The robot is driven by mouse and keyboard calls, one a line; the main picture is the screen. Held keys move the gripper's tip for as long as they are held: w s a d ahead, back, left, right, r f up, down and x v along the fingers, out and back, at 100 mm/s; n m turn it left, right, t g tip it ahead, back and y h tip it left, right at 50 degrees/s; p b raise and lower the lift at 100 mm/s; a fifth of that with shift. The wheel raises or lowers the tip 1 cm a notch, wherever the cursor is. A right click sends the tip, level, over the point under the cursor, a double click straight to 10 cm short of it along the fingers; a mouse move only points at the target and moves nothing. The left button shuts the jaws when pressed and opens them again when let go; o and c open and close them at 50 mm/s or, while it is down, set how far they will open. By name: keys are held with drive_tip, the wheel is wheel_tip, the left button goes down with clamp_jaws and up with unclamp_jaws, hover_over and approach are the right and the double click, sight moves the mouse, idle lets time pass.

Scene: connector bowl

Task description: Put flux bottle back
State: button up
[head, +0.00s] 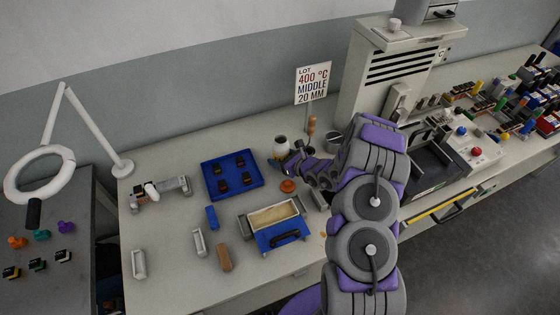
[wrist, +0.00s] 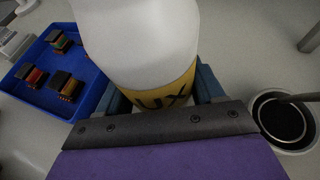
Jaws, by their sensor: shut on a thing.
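The flux bottle (wrist: 140,45) is white with a yellow label that reads "UX" in the wrist view, where it fills the upper middle. In the head view the flux bottle (head: 281,145) is small, at the end of my arm near the back of the bench. My gripper (head: 287,162) is shut on the bottle; in the wrist view the gripper (wrist: 160,100) has blue-grey fingers on both sides of it. The bottle's base is hidden, so I cannot tell whether it touches the bench.
A blue tray (head: 212,190) with several small connectors lies left of the bottle. A round cup (wrist: 257,118) with a dark inside stands right of it. A sign (head: 312,84) stands behind. An orange round piece (head: 288,186) and a blue-fronted box (head: 280,238) are nearer the front.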

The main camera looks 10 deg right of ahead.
drive_tip(key=shift+d+f, duration=0.25)
drive_tip(key=shift+f, duration=0.65)
drive_tip(key=shift+a, duration=0.2)
drive_tip(key=o, duration=1.3)
drive_tip(key=shift+a, duration=0.1)
drive_tip(key=shift+c, duration=0.2)
drive_tip(key=shift+d+r, duration=0.1)
drive_tip(key=shift+d, duration=0.1)
